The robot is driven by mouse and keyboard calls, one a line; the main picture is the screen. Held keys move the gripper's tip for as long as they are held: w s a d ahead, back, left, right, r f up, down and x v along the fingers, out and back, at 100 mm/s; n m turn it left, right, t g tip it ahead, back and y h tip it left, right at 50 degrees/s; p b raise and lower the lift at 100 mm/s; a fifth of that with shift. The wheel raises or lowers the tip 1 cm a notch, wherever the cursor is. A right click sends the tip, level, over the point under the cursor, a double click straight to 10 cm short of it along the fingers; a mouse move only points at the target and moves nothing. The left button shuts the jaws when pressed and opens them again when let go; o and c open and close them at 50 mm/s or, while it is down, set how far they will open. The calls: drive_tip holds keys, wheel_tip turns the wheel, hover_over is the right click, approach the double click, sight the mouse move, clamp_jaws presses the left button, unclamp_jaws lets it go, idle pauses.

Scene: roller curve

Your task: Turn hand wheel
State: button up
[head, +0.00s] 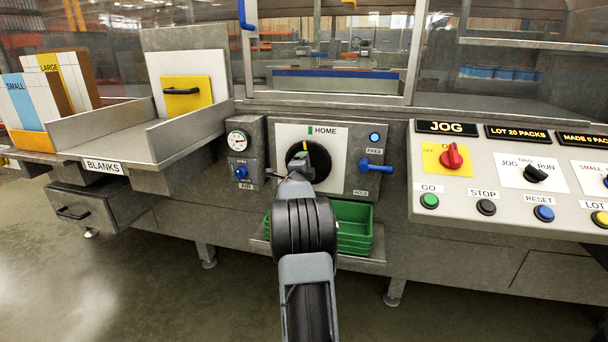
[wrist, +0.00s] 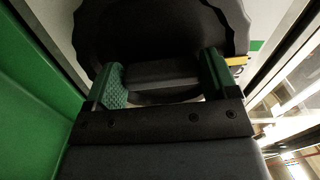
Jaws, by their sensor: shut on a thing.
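The black hand wheel (head: 318,158) sits on a white plate with a green mark and the word HOME above it. A small yellow mark shows at the top of the wheel. In the wrist view the dark scalloped wheel (wrist: 165,30) fills the upper middle, with a yellow pointer at its right edge. My gripper (wrist: 163,78) has its two green-padded fingers on either side of the wheel's dark central bar and is shut on it. In the head view my gripper (head: 300,168) reaches the wheel's lower left and hides part of it.
A blue handle (head: 375,167) marked HOLD sticks out right of the wheel. A gauge and blue AIR knob (head: 241,172) are to the left. Green trays (head: 352,225) stand below. The button panel (head: 515,215) is at right, the blanks tray (head: 185,135) at left.

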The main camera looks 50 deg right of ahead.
drive_tip(key=shift+m, duration=0.4)
drive_tip(key=o, duration=1.2)
drive_tip(key=shift+a, duration=0.1)
drive_tip(key=p+v, duration=0.1)
drive_tip(key=v, duration=1.2)
drive_tip(key=shift+s+a, duration=0.25)
